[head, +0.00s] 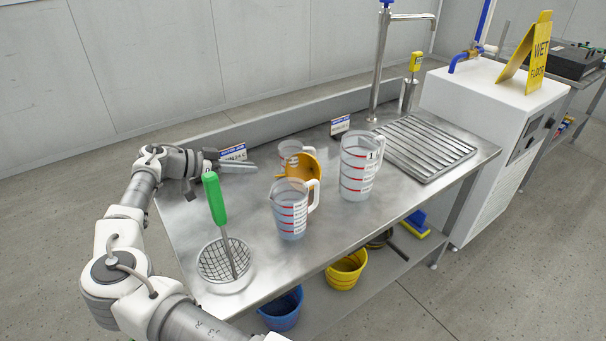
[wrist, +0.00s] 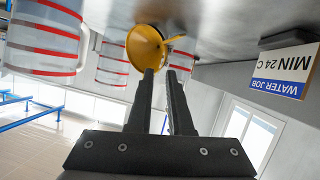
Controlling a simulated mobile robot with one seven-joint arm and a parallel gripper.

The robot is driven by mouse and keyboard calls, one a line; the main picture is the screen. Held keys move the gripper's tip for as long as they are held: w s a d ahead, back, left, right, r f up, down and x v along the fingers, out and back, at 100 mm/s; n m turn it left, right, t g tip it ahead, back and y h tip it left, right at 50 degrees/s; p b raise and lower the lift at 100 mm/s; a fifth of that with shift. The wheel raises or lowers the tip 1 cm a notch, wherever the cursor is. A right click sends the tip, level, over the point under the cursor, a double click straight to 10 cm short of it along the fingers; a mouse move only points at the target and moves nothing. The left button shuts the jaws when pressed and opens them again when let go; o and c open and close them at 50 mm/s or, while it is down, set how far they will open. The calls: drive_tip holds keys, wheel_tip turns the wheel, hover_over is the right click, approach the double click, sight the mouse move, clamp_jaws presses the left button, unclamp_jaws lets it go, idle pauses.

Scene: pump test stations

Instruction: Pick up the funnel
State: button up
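The funnel (head: 311,157) is yellow-orange and stands on the steel table among the clear jugs. In the head view it is partly hidden by the front jug (head: 290,212) and close to a smaller clear jug (head: 289,149). My gripper (head: 252,166) is to the left of the funnel, low over the table, fingers pointing at it. In the wrist view, which is upside down, the funnel (wrist: 146,48) shows just beyond the tips of my gripper (wrist: 160,72), nearer the left finger. The fingers are apart with nothing between them. I cannot tell whether a fingertip touches the funnel.
A large jug (head: 358,167) stands right of the funnel. A strainer (head: 225,259) with a green-handled tool (head: 216,199) is at the front left. A label sign (head: 233,153) stands behind my gripper, another (head: 340,125) farther back. A drain rack (head: 425,147) and tap (head: 380,55) are right.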

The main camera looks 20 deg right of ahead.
sight(288, 168)
drive_tip(key=b+x, duration=0.1)
drive_tip(key=x, duration=0.7)
drive_tip(key=b+x, duration=0.1)
drive_tip(key=x, duration=0.4)
drive_tip(key=shift+w+f+b, duration=0.1)
drive_tip(key=shift+w+b, duration=0.1)
drive_tip(key=shift+b, duration=0.15)
drive_tip(key=shift+a, duration=0.1)
clamp_jaws()
